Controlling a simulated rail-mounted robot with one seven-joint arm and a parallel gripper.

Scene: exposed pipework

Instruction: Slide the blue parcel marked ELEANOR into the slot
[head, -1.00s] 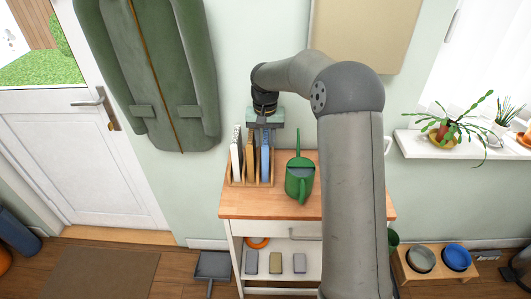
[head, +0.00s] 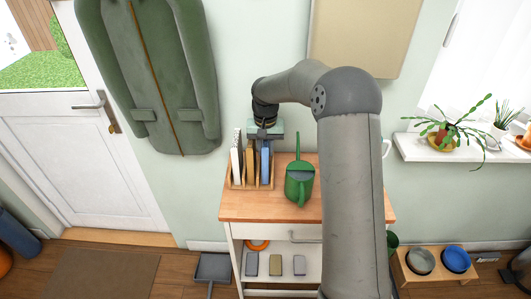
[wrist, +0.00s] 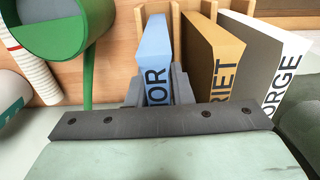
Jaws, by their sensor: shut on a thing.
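The blue parcel (wrist: 157,55) stands upright between wooden dividers in the wrist view, with the letters "OR" showing and the rest of its name hidden by my gripper. It also shows in the head view (head: 265,165), at the right end of the wooden rack (head: 238,187). My gripper (wrist: 158,92) is shut on the blue parcel from above. In the head view my gripper (head: 266,140) is right over the rack. The parcel appears to sit in the rack's right slot; whether it touches the bottom cannot be seen.
A tan parcel (wrist: 213,60) and a white parcel (wrist: 262,75) stand beside the blue one in the rack. A green watering can (head: 299,186) stands close to the right. The wooden top (head: 260,208) is clear in front.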

